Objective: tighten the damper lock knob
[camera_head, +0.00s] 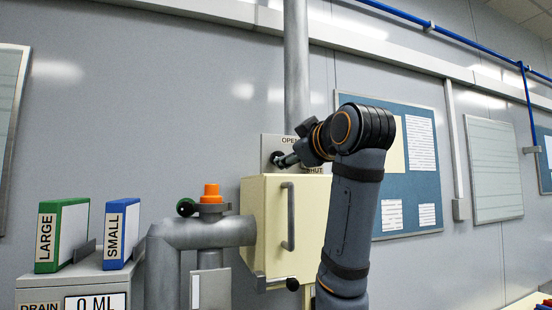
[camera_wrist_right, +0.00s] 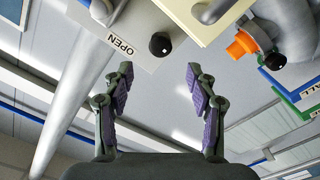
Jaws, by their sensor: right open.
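A round black knob (camera_wrist_right: 160,44), which looks like the damper lock knob, sits on a grey plate (camera_wrist_right: 140,22) marked OPEN in the right wrist view. It lies beyond my right fingertips, roughly between them and apart from them. My right gripper (camera_wrist_right: 157,85) is open, with nothing between its purple-padded fingers. In the head view my right gripper (camera_head: 287,160) is at the plate (camera_head: 267,146) marked OPEN and SHUT, below the vertical duct. There the gripper and wrist cover part of the plate, and the gap to the knob is unclear. My left gripper is not in view.
A cream box (camera_head: 262,215) with a grey handle (camera_head: 288,215) stands just below the plate. An orange cap (camera_head: 211,193) tops a grey pipe (camera_head: 215,233) to its left. Green and blue binders (camera_head: 122,232) stand farther left. A noticeboard (camera_head: 424,150) hangs at right.

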